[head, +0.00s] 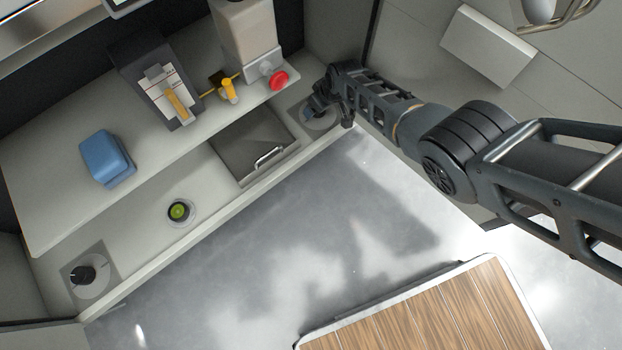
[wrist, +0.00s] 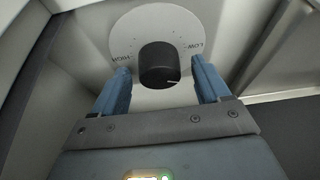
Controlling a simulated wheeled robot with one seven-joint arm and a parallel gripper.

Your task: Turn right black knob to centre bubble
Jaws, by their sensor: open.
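The right black knob (wrist: 158,66) sits on a pale round dial in the wrist view, with lettering at both sides. A short light mark shows at its lower right. My gripper (wrist: 161,70) is open, its blue fingers on either side of the knob with gaps visible. In the head view my gripper (head: 320,102) is at the far right end of the ledge and hides this knob; part of its dial (head: 326,122) shows. The green bubble level (head: 178,211) is set in the front ledge. Its bubble is too small to place.
A second black knob (head: 83,274) is at the ledge's left end. A grey drawer panel with a handle (head: 268,157) lies left of my gripper. A blue block (head: 107,158), a dark box (head: 153,82) and a red button (head: 279,80) are on the shelf.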

